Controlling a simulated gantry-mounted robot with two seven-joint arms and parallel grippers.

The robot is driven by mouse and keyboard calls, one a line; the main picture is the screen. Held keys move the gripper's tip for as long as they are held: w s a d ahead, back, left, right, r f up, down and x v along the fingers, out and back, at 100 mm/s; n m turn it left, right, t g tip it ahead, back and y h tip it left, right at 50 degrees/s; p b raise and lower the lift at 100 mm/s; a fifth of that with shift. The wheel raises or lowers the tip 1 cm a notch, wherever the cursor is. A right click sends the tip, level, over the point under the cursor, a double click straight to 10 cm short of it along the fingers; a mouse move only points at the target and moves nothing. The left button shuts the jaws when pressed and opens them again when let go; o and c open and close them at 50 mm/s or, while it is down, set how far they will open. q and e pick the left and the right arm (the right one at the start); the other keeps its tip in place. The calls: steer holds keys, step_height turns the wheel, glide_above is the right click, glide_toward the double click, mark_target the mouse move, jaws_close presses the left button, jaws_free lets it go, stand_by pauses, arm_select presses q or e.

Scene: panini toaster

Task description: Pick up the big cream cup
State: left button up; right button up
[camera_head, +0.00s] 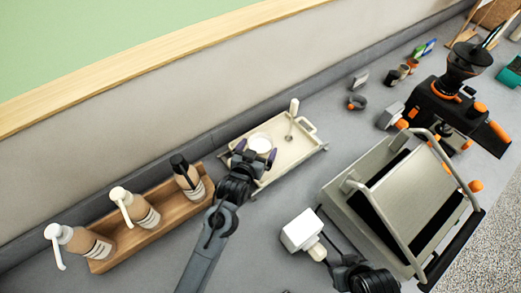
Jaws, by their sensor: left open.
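The big cream cup (260,141) shows as a round pale shape on the cream tray (291,158), left of the tray's upright post. My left gripper (256,152) is open, with its purple-tipped fingers on the near left and near right of the cup. I cannot tell whether the fingers touch it. The gripper hides the cup's near side and lower part. My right gripper (336,250) is partly in view at the bottom, beside a white block (300,230); its jaws are unclear.
A wooden rack (105,264) with several pump bottles stands left of my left arm. A panini toaster (408,190) fills the right, with a black and orange coffee grinder (463,80) behind it. A wall runs behind the tray. Some grey counter is clear between tray and toaster.

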mark_target(264, 137)
arm_select(q)
steer(key=shift+x, duration=1.6)
steer(key=shift+r, duration=0.1)
steer(key=shift+c, duration=0.3)
steer(key=c, duration=0.7)
steer(key=shift+c, duration=0.7)
steer(key=shift+r, duration=0.2)
